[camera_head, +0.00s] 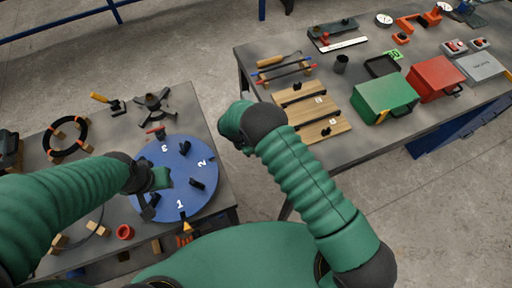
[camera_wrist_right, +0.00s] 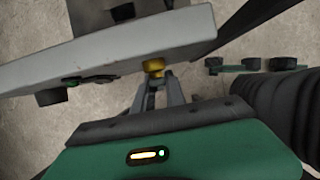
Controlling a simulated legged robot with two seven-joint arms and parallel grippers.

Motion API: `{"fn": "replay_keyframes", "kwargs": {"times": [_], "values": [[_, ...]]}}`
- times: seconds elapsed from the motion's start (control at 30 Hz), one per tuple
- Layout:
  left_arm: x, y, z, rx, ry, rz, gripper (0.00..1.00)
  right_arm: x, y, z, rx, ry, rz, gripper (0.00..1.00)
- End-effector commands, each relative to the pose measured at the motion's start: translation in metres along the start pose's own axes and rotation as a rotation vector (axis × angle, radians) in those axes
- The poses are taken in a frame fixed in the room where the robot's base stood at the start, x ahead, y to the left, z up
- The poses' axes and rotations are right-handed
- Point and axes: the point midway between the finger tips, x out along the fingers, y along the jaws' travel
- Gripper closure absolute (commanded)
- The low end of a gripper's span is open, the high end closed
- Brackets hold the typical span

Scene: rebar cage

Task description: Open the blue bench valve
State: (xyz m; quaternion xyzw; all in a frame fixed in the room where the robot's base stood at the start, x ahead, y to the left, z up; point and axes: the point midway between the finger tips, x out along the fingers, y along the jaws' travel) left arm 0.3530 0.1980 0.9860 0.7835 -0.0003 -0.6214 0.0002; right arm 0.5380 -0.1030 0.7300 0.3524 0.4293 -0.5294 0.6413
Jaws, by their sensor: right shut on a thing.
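A blue disc (camera_head: 203,163) with white numbers and black upright pegs lies on the left table. My left gripper (camera_head: 149,206) is over its left side; whether its fingers are open is unclear. In the head view my right wrist (camera_head: 240,121) is between the tables and hides its fingers. In the right wrist view my right gripper (camera_wrist_right: 158,92) is shut on a small yellow knob (camera_wrist_right: 153,66) at the edge of a grey slab. I cannot make out for certain which thing is the blue valve, or whether the knob belongs to it.
The left table (camera_head: 195,108) also holds a black handwheel (camera_head: 154,103) and a black ring (camera_head: 66,137). The right table (camera_head: 270,54) carries wooden boards (camera_head: 310,112), a green box (camera_head: 384,98) and a red box (camera_head: 435,79). Bare floor lies between the tables.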

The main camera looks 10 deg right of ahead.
Motion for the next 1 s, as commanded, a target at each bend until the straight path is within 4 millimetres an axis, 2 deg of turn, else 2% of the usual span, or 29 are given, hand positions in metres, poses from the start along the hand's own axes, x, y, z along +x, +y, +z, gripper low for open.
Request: {"fn": "replay_keyframes", "kwargs": {"times": [0.77,0.87,1.0], "values": [[0.000,0.000,0.000,0.000,0.000,0.000,0.64,-0.002,0.003,0.001,0.001,-0.001,0.007,1.00],[0.009,0.000,0.002,0.000,0.000,0.000,0.64,0.002,0.004,0.000,-0.005,-0.002,-0.013,1.00],[0.033,0.000,0.008,0.000,0.000,0.000,0.64,0.007,0.004,-0.001,-0.038,-0.002,-0.099,1.00]]}}
